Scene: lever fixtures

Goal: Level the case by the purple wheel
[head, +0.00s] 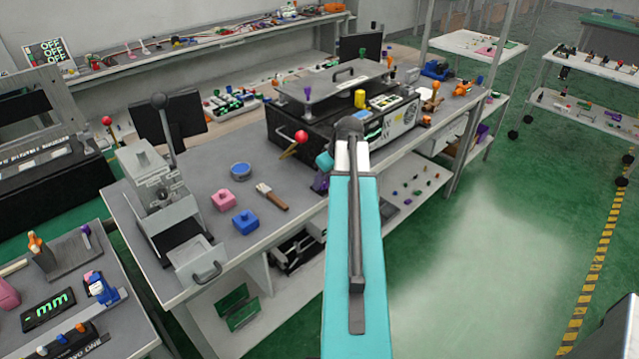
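The black case (290,128) with a grey lid (330,84) stands on the long grey bench. A purple piece (320,183), possibly the purple wheel, shows low at its near corner, just left of my arm and partly hidden. A thin purple knob (308,92) also stands at the lid's left side. I cannot tell whether the case is tilted. My teal arm reaches up the middle and covers part of the case's front. A teal wrist part shows just above the low purple piece. My gripper is hidden behind the arm.
A red-balled lever (301,136) sticks out at the case's front. A brush (272,197), blue block (245,222), pink block (223,200) and round blue tin (240,170) lie left of it. A grey lever machine (165,205) stands further left. Green floor is open at right.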

